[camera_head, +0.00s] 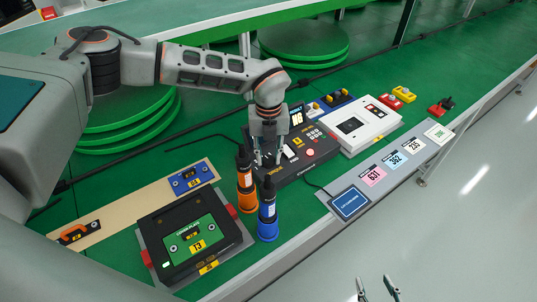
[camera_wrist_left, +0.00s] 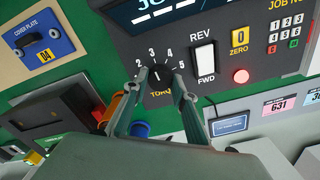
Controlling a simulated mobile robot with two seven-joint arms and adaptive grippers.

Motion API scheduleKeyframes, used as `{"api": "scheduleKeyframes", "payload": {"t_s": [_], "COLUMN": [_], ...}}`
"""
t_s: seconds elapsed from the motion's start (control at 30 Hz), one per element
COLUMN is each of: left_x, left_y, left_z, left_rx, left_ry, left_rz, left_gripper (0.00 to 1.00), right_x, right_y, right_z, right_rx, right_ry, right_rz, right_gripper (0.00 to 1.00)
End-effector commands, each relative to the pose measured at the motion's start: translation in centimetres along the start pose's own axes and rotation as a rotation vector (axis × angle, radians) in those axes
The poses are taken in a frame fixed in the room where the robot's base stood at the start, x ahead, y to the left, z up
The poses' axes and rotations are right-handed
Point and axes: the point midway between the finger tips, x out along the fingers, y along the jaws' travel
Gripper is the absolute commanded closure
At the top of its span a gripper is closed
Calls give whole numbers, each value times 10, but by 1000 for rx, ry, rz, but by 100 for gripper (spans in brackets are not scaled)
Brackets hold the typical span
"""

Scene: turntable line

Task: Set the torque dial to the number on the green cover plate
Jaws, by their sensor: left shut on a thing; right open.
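The torque dial (camera_wrist_left: 158,82) is a dark round knob on the black control panel, with white numbers 1 to 5 around it. My left gripper (camera_wrist_left: 156,78) is shut on the knob, one finger on each side; it also shows over the panel in the head view (camera_head: 268,160). A white pointer mark shows near the 3, but its exact setting is partly hidden. The green cover plate (camera_head: 183,232) lies in a black fixture at the front left. Its yellow tag seems to read 13 or T3. My right gripper (camera_head: 377,290) is open and empty at the bottom edge.
A white box (camera_head: 362,122) stands right of the panel. Number cards lie along the grey edge.

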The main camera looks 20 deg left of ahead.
Motion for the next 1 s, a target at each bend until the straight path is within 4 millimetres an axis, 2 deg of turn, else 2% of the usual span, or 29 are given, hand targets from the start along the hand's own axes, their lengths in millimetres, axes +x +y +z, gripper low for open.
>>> {"api": "scheduleKeyframes", "payload": {"t_s": [0.3, 0.7, 0.73, 0.8, 1.0], "left_x": [-1, -1, -1, -1, 0], "left_y": [0, 0, 0, 0, 0], "left_z": [0, 0, 0, 0, 0], "left_rx": [83, 89, 89, 89, 89], "left_ry": [0, -1, -1, -1, 0], "left_rz": [-1, -1, -1, -1, -1], "left_gripper": [95, 95, 71, 57, 57], "right_x": [-1, -1, -1, -1, -1], "right_y": [0, 0, 0, 0, 0], "right_z": [-1, 0, 0, 0, 0], "right_rx": [0, 0, 0, 0, -1], "right_ry": [0, -1, -1, -2, -2], "right_rz": [0, 0, 0, 0, 0], "right_gripper": [55, 55, 55, 55, 55]}}
